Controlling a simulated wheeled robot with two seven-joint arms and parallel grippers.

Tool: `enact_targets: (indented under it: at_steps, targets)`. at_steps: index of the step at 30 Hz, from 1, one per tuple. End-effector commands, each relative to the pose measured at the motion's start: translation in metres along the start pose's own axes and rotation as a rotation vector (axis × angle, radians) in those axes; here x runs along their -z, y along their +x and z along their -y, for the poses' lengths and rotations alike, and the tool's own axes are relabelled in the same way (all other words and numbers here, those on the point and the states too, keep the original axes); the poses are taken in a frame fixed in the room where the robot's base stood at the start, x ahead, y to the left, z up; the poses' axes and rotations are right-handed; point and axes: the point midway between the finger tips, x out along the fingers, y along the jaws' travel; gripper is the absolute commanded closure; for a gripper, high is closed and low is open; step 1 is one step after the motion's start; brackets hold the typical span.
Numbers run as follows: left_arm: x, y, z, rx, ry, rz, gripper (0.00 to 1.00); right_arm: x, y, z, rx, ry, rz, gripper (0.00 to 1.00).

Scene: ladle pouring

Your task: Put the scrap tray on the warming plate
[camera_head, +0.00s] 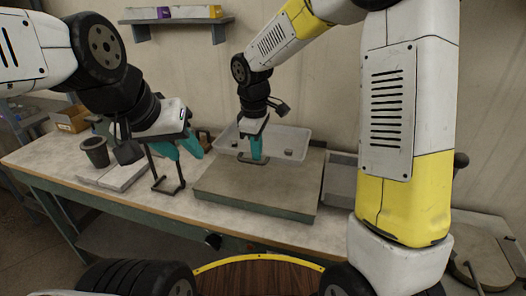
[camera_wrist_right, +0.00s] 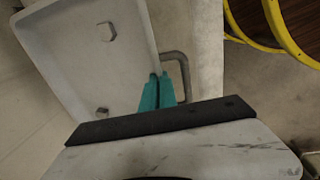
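The scrap tray (camera_head: 283,137) is a pale, shallow tray with a few small metal pieces in it. It is over the back part of the warming plate (camera_head: 240,192), a flat grey slab on the bench; I cannot tell whether they touch. My right gripper (camera_head: 257,158) has its teal fingers together at the tray's near wall. In the right wrist view the fingers (camera_wrist_right: 157,92) close on the wall of the tray (camera_wrist_right: 85,55), beside a grey U-shaped handle (camera_wrist_right: 180,72). My left gripper (camera_head: 180,150) is open and empty, left of the plate.
A dark wire stand (camera_head: 167,183) is below my left gripper. A grey cup (camera_head: 95,153) and a pale flat block (camera_head: 125,175) are further left. A grey bin (camera_head: 340,183) is right of the plate.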

Motion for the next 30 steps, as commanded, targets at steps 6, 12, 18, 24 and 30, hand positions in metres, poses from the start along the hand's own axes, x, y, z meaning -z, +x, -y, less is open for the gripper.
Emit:
enact_targets:
  at_steps: [6,12,18,24,30]
  targets:
    - [0.0,0.0,0.0,0.0,0.0,-0.001,0.64,0.0,0.037,0.005,0.003,-0.002,0.003,1.0]
    - [0.0,0.0,0.0,0.0,0.0,0.0,0.64,0.0,0.06,0.007,0.001,-0.001,0.001,1.0]
    - [0.0,0.0,0.0,0.0,0.0,0.0,0.64,-0.001,0.081,0.009,0.002,-0.001,0.003,1.0]
    - [0.0,0.0,0.0,0.0,0.0,0.0,0.64,0.0,0.098,0.01,0.0,0.0,0.0,1.0]
    - [0.0,0.0,0.0,0.0,0.0,0.0,0.64,0.0,0.098,0.01,0.0,0.0,0.0,1.0]
